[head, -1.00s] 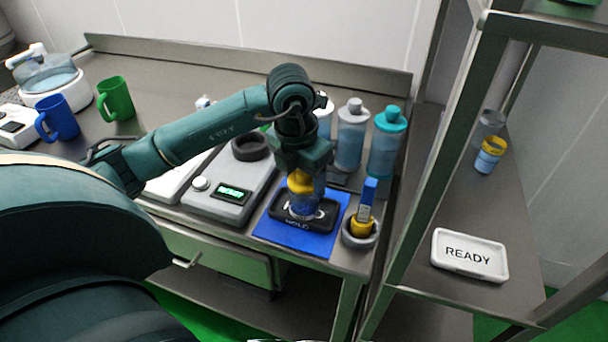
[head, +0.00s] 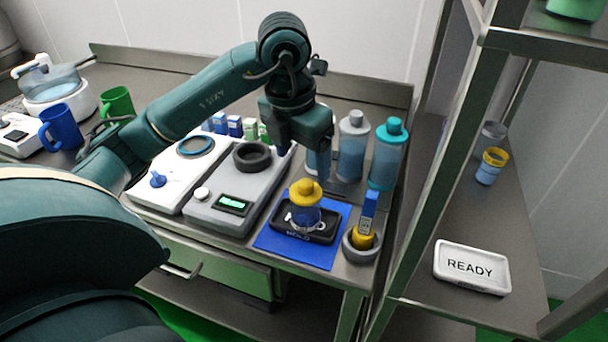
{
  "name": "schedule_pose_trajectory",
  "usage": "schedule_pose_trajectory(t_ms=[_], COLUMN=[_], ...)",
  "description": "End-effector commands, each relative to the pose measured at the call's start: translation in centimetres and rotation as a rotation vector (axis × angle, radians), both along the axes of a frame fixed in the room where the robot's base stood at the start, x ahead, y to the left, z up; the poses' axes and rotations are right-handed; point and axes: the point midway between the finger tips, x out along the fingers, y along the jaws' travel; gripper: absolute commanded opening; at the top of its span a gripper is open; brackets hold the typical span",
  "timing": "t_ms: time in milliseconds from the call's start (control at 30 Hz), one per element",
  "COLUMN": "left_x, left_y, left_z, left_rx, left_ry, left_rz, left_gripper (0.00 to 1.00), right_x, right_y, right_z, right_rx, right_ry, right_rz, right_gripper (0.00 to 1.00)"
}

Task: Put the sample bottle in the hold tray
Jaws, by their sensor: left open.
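The sample bottle (head: 305,207), with a yellow cap and blue contents, stands upright in the black hold tray (head: 322,236). The tray, lettered HOLD, lies on a blue mat (head: 272,240) at the front right of the steel bench. My left gripper (head: 292,150) is above and behind the bottle, apart from it. It is open and holds nothing that I can see; its fingers are mostly hidden behind its body. My right gripper is not in view.
A grey holder (head: 361,250) with a yellow and blue device stands right of the mat. Capped bottles (head: 351,145) stand behind. A grey scale (head: 225,200) is to the left. The shelf at right carries a white READY tray (head: 472,267) and a yellow-banded cup (head: 490,166).

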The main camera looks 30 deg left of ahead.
Motion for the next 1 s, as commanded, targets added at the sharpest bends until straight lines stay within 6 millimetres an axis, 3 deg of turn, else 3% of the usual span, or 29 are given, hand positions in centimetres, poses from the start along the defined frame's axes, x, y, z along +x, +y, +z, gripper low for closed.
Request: schedule_pose_trajectory(t_ms=[100,300,1000], left_x=[-0.2,-0.5,-0.5], left_y=[0.1,0.1,0.1], left_z=[2.2,3.4,3.4], left_rx=[0.003,0.001,0.000], left_ry=[-0.004,0.000,0.001], left_rz=[0.002,0.000,0.001], left_gripper=[0.77,0.77,0.77], right_x=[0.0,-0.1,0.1], right_y=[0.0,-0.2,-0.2], right_z=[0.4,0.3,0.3], right_rx=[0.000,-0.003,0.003], right_ry=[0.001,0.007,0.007], right_rz=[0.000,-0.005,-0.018], right_gripper=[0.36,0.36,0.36])
